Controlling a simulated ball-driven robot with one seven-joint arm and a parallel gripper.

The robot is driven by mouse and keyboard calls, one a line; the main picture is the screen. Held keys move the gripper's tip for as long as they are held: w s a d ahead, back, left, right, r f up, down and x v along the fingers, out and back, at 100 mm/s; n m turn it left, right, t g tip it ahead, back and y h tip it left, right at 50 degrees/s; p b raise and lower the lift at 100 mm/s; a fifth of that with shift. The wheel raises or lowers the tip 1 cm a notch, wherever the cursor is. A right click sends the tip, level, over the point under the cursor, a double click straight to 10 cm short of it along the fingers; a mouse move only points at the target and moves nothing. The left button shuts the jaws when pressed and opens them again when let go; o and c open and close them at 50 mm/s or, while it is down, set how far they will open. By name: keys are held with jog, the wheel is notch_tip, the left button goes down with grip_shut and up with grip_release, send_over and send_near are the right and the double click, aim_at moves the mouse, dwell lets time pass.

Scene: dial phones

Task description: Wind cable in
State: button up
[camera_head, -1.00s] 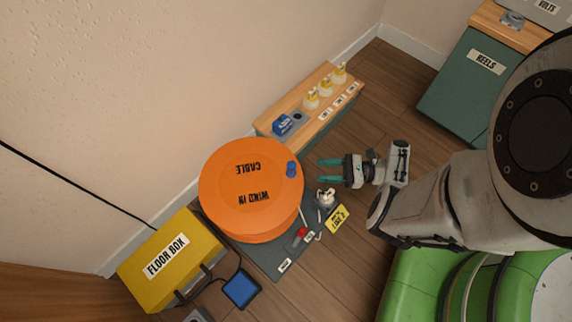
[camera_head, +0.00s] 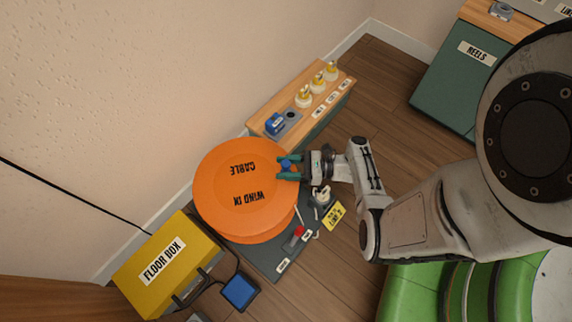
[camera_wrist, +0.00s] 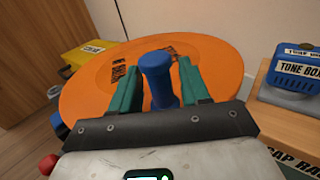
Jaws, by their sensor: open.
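The orange cable reel (camera_head: 228,190) is a large disc marked "CABLE" and "WIND IN", standing on a dark base plate. Its blue crank knob (camera_head: 286,164) is at the right rim. My gripper (camera_head: 289,168) is at that rim, with green fingers open on either side of the knob. In the wrist view the blue knob (camera_wrist: 158,80) stands between the two green fingers, and the orange disc (camera_wrist: 205,55) lies behind it. Small gaps seem to show beside the knob; whether either finger touches it I cannot tell.
A wooden-topped cabinet (camera_head: 325,106) with several yellow-white items and a blue tone box (camera_head: 275,124) stands beside the reel. The yellow floor box (camera_head: 165,265) and a blue pad (camera_head: 239,290) are at lower left. A red knob (camera_head: 299,232) is on the base plate.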

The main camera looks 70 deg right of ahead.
jog(key=shift+c, duration=0.3)
grip_shut()
dwell(0.4)
